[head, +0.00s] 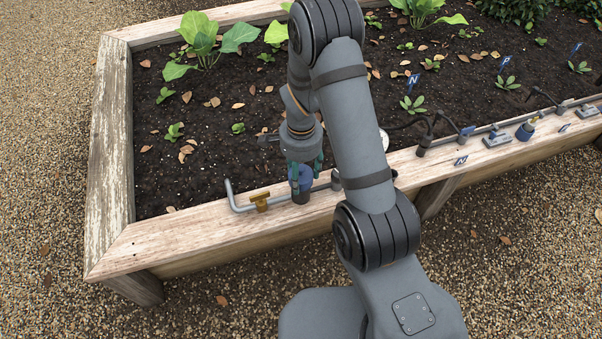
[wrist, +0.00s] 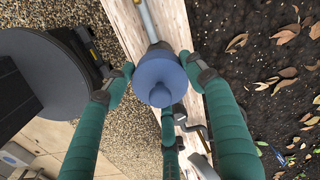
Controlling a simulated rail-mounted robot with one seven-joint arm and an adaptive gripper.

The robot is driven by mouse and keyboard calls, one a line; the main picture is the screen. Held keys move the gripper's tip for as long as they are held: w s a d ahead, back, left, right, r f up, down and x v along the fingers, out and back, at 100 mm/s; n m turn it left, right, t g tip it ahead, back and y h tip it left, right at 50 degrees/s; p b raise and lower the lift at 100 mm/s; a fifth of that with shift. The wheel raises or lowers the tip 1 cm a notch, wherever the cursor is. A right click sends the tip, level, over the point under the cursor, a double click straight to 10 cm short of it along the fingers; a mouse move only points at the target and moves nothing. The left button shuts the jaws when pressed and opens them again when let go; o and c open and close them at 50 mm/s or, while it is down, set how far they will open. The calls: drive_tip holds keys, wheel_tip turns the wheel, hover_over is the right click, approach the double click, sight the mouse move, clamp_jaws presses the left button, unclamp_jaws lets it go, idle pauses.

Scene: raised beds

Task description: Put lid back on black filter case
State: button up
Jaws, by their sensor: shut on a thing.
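A blue round lid (head: 304,182) with a knob is held between the green fingers of my gripper (head: 305,170). In the wrist view the lid (wrist: 158,74) shows as a blue disc with its knob toward the camera, and the gripper (wrist: 158,68) has its fingers around it. The black filter case (head: 300,198) is a short dark cylinder directly below the lid, on the pipe along the bed's front plank. In the wrist view only a dark edge of the case shows past the lid. I cannot tell whether the lid touches the case or is fully seated.
Soil with seedlings lies behind; gravel is in front.

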idle(0.4)
drive_tip(key=o, duration=1.1)
drive_tip(key=shift+o, duration=0.8)
drive_tip(key=o, duration=0.3)
drive_tip(key=shift+o, duration=0.2)
drive_tip(key=shift+r, duration=0.1)
drive_tip(key=shift+r+p, duration=2.55)
drive_tip(key=shift+r, duration=0.85)
drive_tip(key=shift+c, duration=0.3)
